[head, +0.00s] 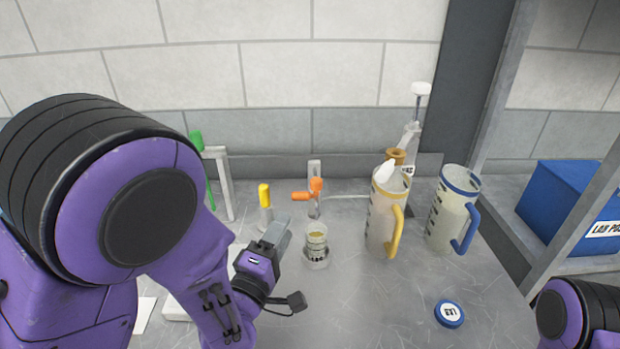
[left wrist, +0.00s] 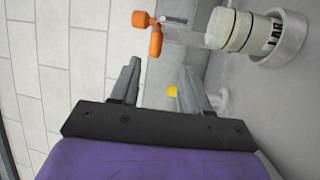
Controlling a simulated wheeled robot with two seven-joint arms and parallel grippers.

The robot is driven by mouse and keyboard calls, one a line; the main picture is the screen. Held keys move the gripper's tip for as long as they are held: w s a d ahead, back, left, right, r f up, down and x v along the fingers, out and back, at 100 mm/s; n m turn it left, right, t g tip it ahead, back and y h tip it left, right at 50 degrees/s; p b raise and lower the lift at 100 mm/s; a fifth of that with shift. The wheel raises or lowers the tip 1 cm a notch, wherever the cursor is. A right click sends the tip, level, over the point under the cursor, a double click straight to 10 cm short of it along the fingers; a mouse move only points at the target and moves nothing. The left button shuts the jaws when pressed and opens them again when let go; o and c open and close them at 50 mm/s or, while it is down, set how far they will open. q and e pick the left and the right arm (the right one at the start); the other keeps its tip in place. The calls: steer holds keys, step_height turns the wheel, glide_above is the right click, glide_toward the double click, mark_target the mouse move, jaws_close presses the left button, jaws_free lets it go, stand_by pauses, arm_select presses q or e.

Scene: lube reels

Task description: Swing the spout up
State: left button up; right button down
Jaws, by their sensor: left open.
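Several spout-like parts show, and I cannot tell which one the task means. My left gripper (head: 284,234) is open and empty, just left of the cup. In the left wrist view its jaws (left wrist: 160,68) are apart, below the orange part. My right gripper is out of view.
A yellow-topped part (head: 264,196) and a green-topped one (head: 196,142) stand left of the orange part. A blue-handled jug (head: 448,212) stands right of the yellow-handled one. A blue cap (head: 449,313) lies in front. A blue bin (head: 565,205) sits on the right shelf.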

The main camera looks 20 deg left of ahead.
mark_target(299, 198)
arm_select(q)
steer(key=w, duration=0.1)
steer(key=w+r, duration=0.2)
steer(key=shift+w+d+r+b, duration=0.1)
steer(key=shift+w+d+b, duration=0.15)
steer(key=shift+b, duration=0.15)
steer(key=x, duration=0.2)
steer(key=p+x, duration=0.1)
steer(key=f+x, duration=0.1)
steer(key=x, duration=0.1)
steer(key=shift+w+r, duration=0.1)
steer(key=shift+w, duration=0.3)
steer(key=shift+w+r, duration=0.1)
steer(key=shift+w, duration=0.2)
steer(key=shift+s, duration=0.1)
jaws_close()
